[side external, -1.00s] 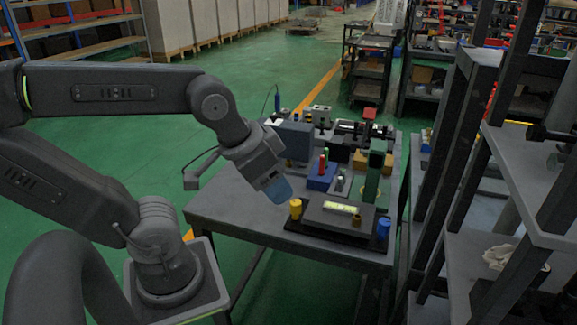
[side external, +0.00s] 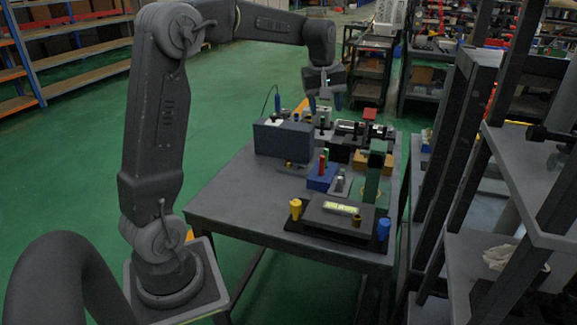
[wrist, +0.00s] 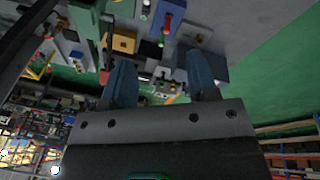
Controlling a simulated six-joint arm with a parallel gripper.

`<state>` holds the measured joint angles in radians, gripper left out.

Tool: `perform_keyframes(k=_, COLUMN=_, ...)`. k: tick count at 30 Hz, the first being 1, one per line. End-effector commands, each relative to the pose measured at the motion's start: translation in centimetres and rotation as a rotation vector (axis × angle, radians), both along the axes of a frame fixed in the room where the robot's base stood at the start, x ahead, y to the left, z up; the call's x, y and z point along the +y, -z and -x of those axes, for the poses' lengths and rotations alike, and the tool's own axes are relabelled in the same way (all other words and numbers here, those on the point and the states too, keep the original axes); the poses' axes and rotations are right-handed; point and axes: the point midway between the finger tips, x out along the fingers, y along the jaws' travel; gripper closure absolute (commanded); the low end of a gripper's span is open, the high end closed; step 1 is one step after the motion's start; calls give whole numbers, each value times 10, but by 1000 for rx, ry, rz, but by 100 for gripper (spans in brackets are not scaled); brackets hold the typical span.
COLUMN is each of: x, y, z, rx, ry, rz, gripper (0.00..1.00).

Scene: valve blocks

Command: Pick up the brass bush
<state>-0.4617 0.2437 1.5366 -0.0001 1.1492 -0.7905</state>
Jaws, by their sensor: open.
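A small brass-brown cylinder (side external: 356,220), which looks like the brass bush, stands at the front right of the dark plate on the table. I cannot pick it out in the wrist view. My gripper (side external: 326,100) is high over the far end of the table, well away from that cylinder. In the wrist view my gripper (wrist: 158,60) has its two blue fingers spread apart, with nothing held between them.
The dark plate (side external: 322,217) has a yellow cone (side external: 296,208) and a blue cone (side external: 383,229) at its ends. Behind it stand a blue block (side external: 322,177), a green upright (side external: 374,174) and a grey box (side external: 283,139). The table's front left (side external: 235,205) is bare.

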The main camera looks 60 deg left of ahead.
Motion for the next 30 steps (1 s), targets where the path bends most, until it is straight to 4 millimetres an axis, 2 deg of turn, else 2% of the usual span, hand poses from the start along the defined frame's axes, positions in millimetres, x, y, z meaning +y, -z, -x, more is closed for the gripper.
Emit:
perform_keyframes(k=1, x=28, y=14, z=-12, rx=18, ry=-95, rz=22, gripper=46)
perform_keyframes(k=3, x=61, y=30, z=-23, rx=36, ry=-219, rz=47, gripper=46)
perform_keyframes(k=9, x=155, y=90, z=-34, rx=84, ry=-578, rz=117, gripper=46)
perform_keyframes(k=12, x=193, y=121, z=-31, rx=104, ry=-730, rz=143, gripper=46)
perform_keyframes(k=15, x=220, y=145, z=-24, rx=118, ry=-845, rz=162, gripper=46)
perform_keyframes(k=20, x=240, y=165, z=-18, rx=130, ry=-940, rz=176, gripper=46)
perform_keyframes(k=25, x=243, y=186, z=-17, rx=134, ry=-954, rz=179, gripper=46)
perform_keyframes(k=30, x=242, y=220, z=-17, rx=134, ry=-952, rz=179, gripper=46)
